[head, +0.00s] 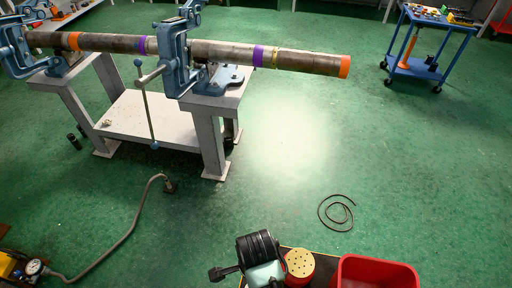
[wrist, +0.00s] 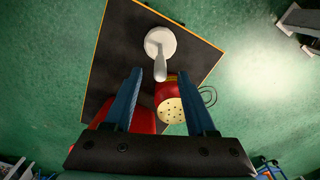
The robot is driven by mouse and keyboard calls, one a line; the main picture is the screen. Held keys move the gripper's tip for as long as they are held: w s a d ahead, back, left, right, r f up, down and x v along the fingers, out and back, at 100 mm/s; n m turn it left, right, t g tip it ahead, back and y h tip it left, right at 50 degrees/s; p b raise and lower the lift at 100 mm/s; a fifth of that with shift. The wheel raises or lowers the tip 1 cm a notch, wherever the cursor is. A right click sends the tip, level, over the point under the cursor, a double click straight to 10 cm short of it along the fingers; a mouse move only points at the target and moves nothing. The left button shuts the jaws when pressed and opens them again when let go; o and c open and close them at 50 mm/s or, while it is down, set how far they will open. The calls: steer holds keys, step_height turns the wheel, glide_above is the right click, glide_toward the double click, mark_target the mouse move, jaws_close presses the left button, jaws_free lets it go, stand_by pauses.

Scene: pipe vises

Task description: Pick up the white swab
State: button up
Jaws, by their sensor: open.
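The white swab (wrist: 160,42) shows in the wrist view as a round white head with a thick pale handle that points toward my camera. It stands over a dark tabletop (wrist: 125,50) with an orange edge. My gripper (wrist: 160,74) is open, with a blue finger on each side. The handle's near end appears between the fingertips, with a gap on both sides. I cannot tell how far below the fingertips it is. I cannot make out the swab in the head view.
A red can with a perforated cream top (wrist: 170,110) stands close by the right finger. A red bin (head: 378,272) is beside it. A bench with blue vises holds a long pipe (head: 270,56). A blue cart (head: 425,45) is far right. A cable coil (head: 337,212) lies on green floor.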

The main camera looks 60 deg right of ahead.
steer(key=shift+f+p, duration=0.35)
steer(key=shift+f, duration=2.85)
steer(key=shift+d, duration=0.1)
jaws_close()
